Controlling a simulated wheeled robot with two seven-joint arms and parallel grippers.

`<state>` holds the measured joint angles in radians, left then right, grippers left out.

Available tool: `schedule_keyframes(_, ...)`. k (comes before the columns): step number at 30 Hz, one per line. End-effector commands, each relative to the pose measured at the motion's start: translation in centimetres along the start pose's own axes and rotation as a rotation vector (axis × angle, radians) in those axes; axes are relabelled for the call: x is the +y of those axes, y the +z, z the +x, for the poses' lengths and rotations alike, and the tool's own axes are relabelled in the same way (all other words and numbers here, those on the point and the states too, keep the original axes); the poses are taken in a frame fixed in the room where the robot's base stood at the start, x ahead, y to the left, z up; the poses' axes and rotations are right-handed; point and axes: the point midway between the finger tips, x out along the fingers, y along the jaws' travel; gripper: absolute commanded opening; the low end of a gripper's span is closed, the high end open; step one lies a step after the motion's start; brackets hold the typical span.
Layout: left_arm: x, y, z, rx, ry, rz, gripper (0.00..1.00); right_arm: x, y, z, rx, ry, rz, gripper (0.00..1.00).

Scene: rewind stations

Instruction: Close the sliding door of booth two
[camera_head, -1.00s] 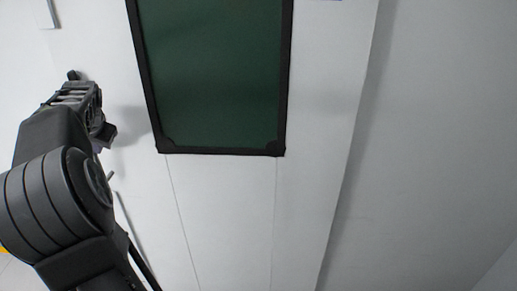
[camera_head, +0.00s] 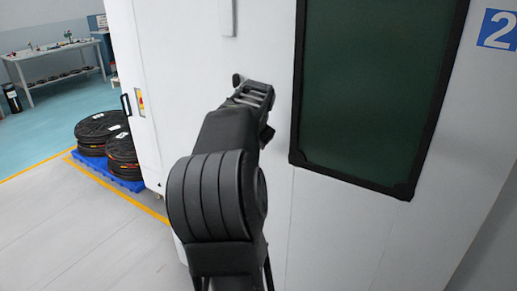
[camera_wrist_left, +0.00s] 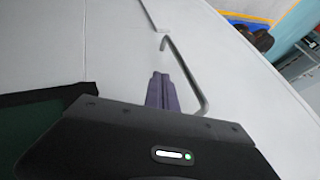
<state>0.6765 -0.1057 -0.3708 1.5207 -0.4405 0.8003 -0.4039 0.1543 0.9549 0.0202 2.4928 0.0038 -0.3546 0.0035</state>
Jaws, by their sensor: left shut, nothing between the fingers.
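The white front of booth two (camera_head: 335,225) carries a dark green window (camera_head: 375,85) in a black frame, with a blue "2" sign (camera_head: 497,29) to its right. My left gripper (camera_head: 266,134) is in front of the white panel, left of the window. In the left wrist view its purple fingers (camera_wrist_left: 161,91) are shut and empty. A thin grey bar handle (camera_wrist_left: 187,68) runs just right of the fingers there; whether they touch it I cannot tell. In the head view my arm hides this spot. My right gripper is in neither view.
Black reels (camera_head: 122,150) sit on a blue pallet (camera_head: 107,171) to the left, beside a yellow floor line. A dark handle (camera_head: 126,105) is on the booth's left side. A workbench (camera_head: 62,65) stands far back. The grey floor at lower left is clear.

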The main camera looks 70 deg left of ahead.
Motion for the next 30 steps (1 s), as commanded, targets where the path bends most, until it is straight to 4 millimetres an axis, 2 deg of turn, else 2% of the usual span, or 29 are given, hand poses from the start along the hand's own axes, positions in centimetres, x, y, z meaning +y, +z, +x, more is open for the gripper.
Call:
schedule_keyframes(6, 0.1, 0.1, -4.6, 0.003, 0.000, -0.002, 0.00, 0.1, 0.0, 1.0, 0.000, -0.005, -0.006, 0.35)
schedule_keyframes(12, 0.1, 0.1, -7.5, 0.000, 0.001, -0.001, 0.00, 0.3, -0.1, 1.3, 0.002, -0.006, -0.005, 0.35)
schedule_keyframes(17, 0.1, 0.1, -8.3, -0.001, 0.001, -0.001, 0.00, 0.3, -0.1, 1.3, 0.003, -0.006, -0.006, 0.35)
schedule_keyframes(30, 0.1, 0.1, -8.3, -0.002, 0.002, -0.001, 0.00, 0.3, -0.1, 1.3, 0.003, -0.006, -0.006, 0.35)
